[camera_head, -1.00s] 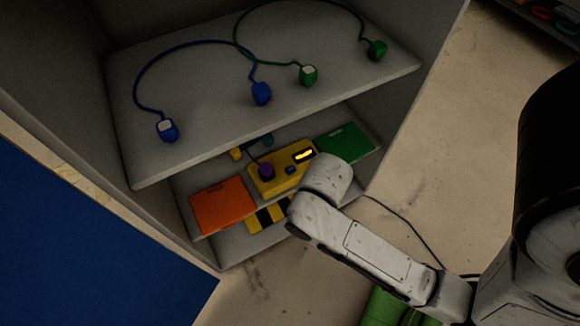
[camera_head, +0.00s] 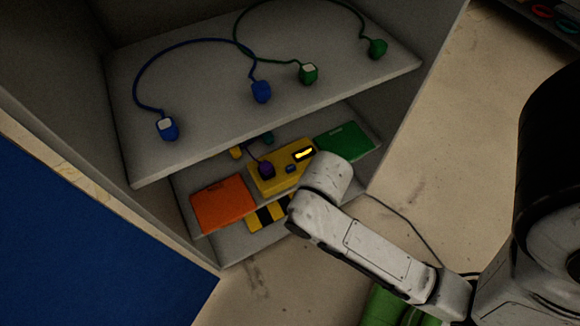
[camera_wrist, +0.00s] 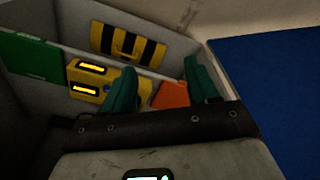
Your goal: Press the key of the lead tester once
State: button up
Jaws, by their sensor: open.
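The lead tester is a yellow box (camera_head: 268,181) on the lower shelf, with a lit yellow window (camera_head: 304,154), a small blue key (camera_head: 291,169) and a purple plug (camera_head: 266,169) on top. In the wrist view the tester (camera_wrist: 83,75) lies left of my gripper (camera_wrist: 162,82), partly hidden by the left finger. Its blue key (camera_wrist: 106,88) shows just left of that finger. My gripper is open, with two teal fingers and nothing held between them. In the head view my own arm hides the gripper and covers the tester's right end.
An orange box (camera_head: 222,205) and a green box (camera_head: 345,142) flank the tester. A yellow-black striped case (camera_head: 268,217) sits below. The shelf above (camera_head: 205,95) carries blue and green leads. A dark cable (camera_head: 405,222) lies on the floor.

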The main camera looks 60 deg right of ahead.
grip_shut()
dwell(0.3)
dwell(1.2)
